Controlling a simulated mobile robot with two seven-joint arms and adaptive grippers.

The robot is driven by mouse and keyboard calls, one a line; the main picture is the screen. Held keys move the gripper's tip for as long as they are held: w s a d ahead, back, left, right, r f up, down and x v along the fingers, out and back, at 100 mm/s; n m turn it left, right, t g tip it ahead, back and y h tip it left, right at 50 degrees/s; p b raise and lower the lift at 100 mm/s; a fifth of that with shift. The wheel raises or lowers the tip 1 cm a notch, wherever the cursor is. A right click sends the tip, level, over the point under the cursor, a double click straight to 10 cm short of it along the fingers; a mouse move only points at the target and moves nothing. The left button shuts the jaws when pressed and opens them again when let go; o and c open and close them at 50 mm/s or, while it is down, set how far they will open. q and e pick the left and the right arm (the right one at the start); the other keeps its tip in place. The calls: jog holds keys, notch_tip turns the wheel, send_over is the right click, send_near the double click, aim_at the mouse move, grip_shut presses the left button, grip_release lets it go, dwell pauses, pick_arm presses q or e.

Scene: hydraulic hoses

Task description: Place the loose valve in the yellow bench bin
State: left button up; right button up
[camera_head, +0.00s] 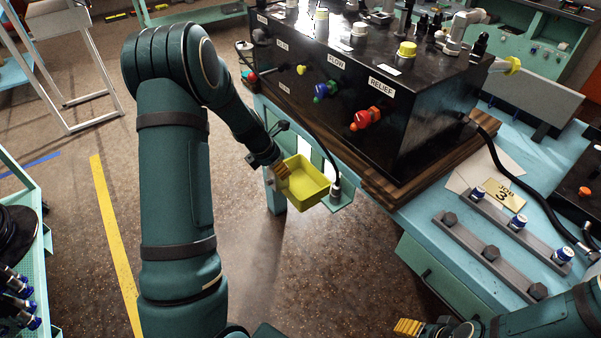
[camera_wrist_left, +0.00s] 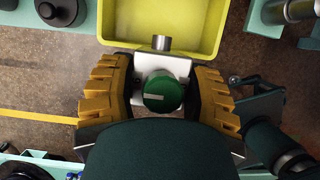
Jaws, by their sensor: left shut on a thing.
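The yellow bench bin (camera_head: 308,184) sits on a small teal shelf beside the black hydraulic block. It looks empty in the part I see. My left gripper (camera_head: 279,168) is at the bin's left side. In the left wrist view, the gripper (camera_wrist_left: 163,88) is shut on the valve (camera_wrist_left: 163,92), which has a silver body and a round green knob facing the camera. The valve's short pipe end points at the near wall of the yellow bin (camera_wrist_left: 163,44). In the head view I cannot make out the valve. My right gripper (camera_head: 409,327) is low near the bench front, its fingers only partly visible.
The black hydraulic block (camera_head: 392,105) with coloured knobs stands on a wooden base behind the bin. A thin black hose (camera_head: 318,142) arches down to a fitting at the bin's right. Steel bars with bolts (camera_head: 490,255) lie on the right bench.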

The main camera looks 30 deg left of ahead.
pick_arm(q)
jog(key=w+d, duration=0.3)
jog(key=w, duration=0.5)
jog(key=shift+s+d+f+b, duration=0.1)
jog(key=shift+f+b, duration=0.5)
jog(key=shift+f, duration=1.15)
jog(key=shift+s+f+b, duration=0.1)
jog(key=shift+f+b, duration=0.5)
jog(key=shift+f, duration=1.15)
jog(key=shift+f, duration=0.1)
jog(key=o, duration=1.3)
jog(key=shift+c, duration=0.2)
